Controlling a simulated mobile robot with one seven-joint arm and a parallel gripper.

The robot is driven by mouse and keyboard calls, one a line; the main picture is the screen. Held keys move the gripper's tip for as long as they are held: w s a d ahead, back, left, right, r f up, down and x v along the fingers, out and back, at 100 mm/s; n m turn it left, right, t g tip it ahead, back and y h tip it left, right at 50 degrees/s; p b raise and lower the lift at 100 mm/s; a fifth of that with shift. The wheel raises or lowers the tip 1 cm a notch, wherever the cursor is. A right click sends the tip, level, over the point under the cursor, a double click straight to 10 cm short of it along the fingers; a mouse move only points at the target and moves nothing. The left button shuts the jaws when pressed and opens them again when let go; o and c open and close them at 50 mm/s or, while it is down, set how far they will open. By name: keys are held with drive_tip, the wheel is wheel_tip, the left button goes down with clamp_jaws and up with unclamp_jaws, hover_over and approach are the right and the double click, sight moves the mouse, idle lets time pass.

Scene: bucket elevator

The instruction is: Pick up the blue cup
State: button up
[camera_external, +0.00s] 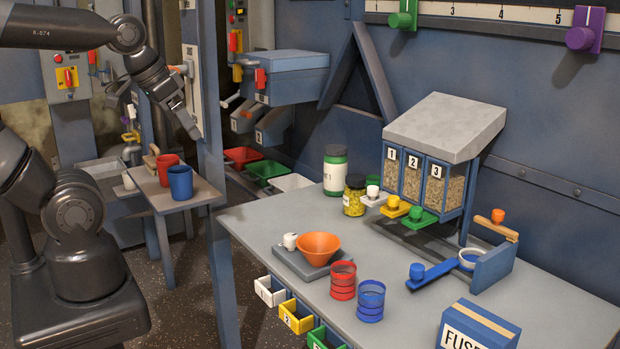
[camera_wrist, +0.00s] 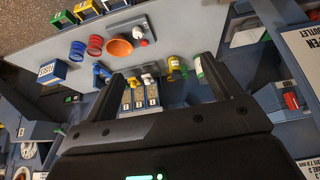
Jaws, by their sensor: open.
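A solid blue cup (camera_external: 180,183) stands on the small side table (camera_external: 160,200), just right of a solid red cup (camera_external: 167,168). A ribbed blue cup (camera_external: 371,301) stands on the large grey table, right of a ribbed red cup (camera_external: 343,281). In the wrist view the ribbed blue cup (camera_wrist: 77,51) is at upper left, beside the ribbed red one (camera_wrist: 95,45).
An orange bowl (camera_external: 319,245) sits on a scale behind the ribbed cups. A FUSE box (camera_external: 478,327) is near the front right. Jars (camera_external: 335,170) and a grain dispenser (camera_external: 440,135) stand at the back. A blue post (camera_external: 212,150) rises between the tables.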

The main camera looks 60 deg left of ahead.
drive_tip(key=g, duration=0.6)
approach(180, 178)
drive_tip(key=a, duration=0.3)
drive_tip(key=f, duration=1.1)
drive_tip(key=shift+w+f, duration=0.1)
drive_tip(key=shift+w, duration=0.3)
drive_tip(key=c, duration=1)
